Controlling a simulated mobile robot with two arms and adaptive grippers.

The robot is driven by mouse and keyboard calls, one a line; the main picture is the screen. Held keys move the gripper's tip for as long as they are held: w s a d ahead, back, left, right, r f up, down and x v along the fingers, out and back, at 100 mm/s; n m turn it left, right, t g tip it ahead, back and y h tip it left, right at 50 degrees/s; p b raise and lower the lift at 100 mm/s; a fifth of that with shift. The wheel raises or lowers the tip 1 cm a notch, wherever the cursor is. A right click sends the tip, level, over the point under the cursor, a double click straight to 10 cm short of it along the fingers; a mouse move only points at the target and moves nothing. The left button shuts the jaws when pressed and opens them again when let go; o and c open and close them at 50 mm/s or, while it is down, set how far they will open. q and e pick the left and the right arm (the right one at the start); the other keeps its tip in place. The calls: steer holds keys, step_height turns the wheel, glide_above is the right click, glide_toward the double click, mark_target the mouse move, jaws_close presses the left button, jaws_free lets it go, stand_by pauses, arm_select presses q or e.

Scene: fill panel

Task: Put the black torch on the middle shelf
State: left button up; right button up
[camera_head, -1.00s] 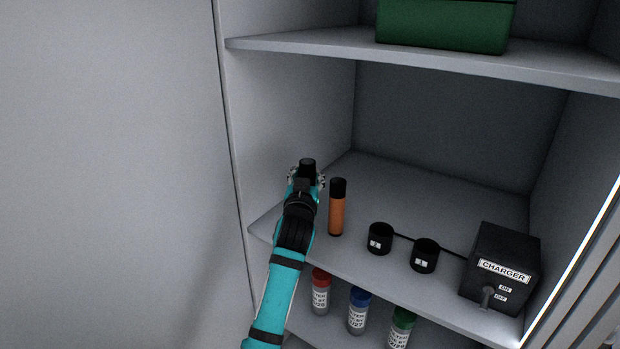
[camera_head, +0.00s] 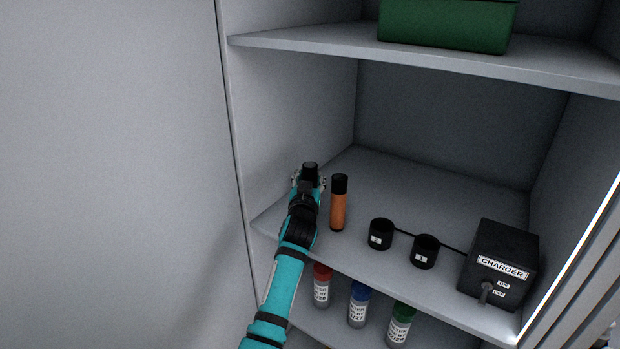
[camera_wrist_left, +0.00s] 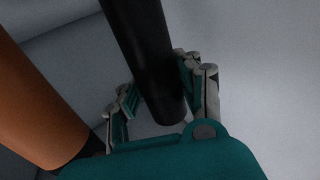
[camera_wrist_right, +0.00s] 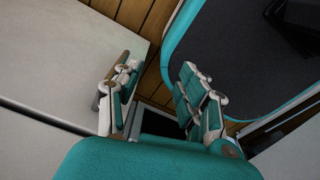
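The black torch (camera_head: 310,169) stands at the left end of the middle shelf (camera_head: 430,203), as far as the head view shows; its base is hidden there by my left gripper (camera_head: 308,181). In the left wrist view the torch (camera_wrist_left: 150,60) is between the two fingers of the left gripper (camera_wrist_left: 158,93). A small gap shows on its left side, and the right finger is very close to it or touching. The fingers look spread around it. My right gripper (camera_wrist_right: 158,98) is open and empty, away from the shelves.
An orange torch (camera_head: 338,207) with a black cap stands just right of the left gripper. Two black charging cups (camera_head: 381,234) and a charger box (camera_head: 499,264) are further right. A green box (camera_head: 446,24) is on the shelf above. Capped bottles (camera_head: 358,305) stand below.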

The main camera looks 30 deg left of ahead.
arm_select(q)
steer(key=o, duration=0.5)
steer(key=shift+r, duration=0.25)
steer(key=shift+s+d+f, duration=0.15)
steer(key=shift+s+f, duration=0.05)
steer(key=shift+s, duration=0.1)
steer(key=b+v, duration=0.1)
steer(key=v, duration=1)
steer(key=shift+s+r+b, duration=0.15)
steer(key=shift+s+b, duration=0.1)
steer(key=shift+b, duration=0.05)
